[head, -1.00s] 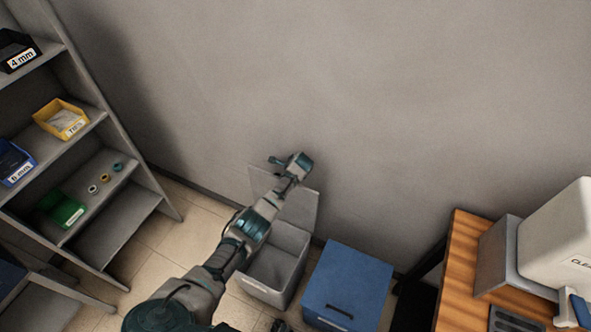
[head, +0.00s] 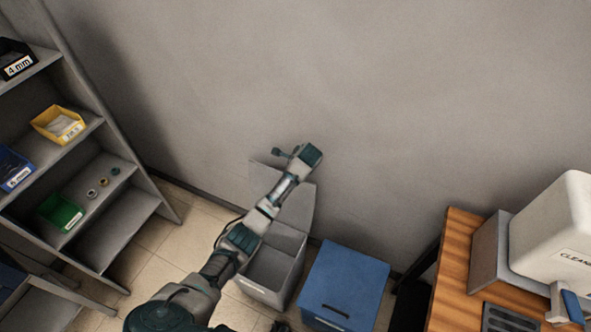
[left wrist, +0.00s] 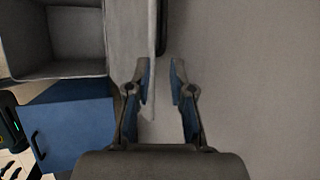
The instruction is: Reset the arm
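My left arm (head: 240,240) reaches up from the bottom left in the head view, its far end in front of the grey wall and above the open grey bin. Its fingers are not clear there. In the left wrist view my left gripper (left wrist: 160,78) is open, its two blue-padded fingers apart with nothing between them. The grey wall and a light grey panel, which looks like the bin's raised lid, show behind the fingers.
The open grey bin (head: 265,292) and a closed blue box (head: 345,280) stand on the floor by the wall. A shelf (head: 88,140) with yellow, green, blue and black bins is at left. A wooden table (head: 455,270) with a white machine (head: 560,225) is at right.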

